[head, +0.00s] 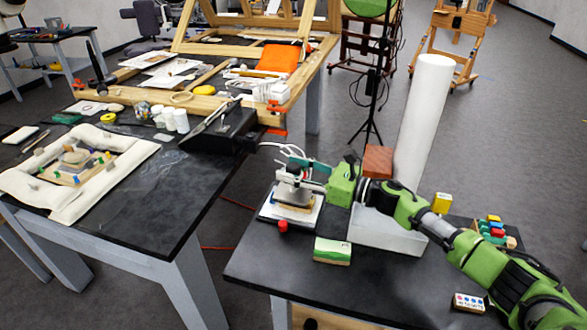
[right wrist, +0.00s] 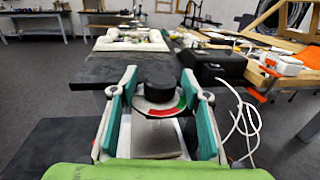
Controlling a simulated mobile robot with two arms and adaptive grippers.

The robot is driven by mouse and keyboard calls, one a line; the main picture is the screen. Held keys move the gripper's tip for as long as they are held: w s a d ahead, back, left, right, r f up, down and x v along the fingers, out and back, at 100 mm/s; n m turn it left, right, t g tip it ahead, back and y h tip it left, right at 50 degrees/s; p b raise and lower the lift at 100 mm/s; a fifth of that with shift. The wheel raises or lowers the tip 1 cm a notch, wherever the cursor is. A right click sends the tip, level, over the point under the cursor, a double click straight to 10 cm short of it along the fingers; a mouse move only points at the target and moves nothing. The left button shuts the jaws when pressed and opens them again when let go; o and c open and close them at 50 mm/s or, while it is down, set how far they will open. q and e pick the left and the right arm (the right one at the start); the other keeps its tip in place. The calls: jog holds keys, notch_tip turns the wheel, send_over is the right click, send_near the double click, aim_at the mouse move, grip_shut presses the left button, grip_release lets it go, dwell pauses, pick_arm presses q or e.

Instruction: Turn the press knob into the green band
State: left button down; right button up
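The press knob (right wrist: 160,68) is a black round cap in the right wrist view, above a dial (right wrist: 160,105) with red, white and green parts. The green band (right wrist: 181,104) is at the dial's right side. My right gripper (right wrist: 160,80) has teal finger pads, one on each side of the knob, with a narrow gap visible on both sides. The press (head: 293,190) stands on the near right table in the head view, and my right gripper (head: 312,172) reaches it from the right. I cannot make out a pointer. My left gripper is not in view.
A brown block (head: 378,160) is close to my arm. The left table (head: 140,215) holds a padded tray and tools.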

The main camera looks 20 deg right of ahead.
jog(key=c, duration=0.9)
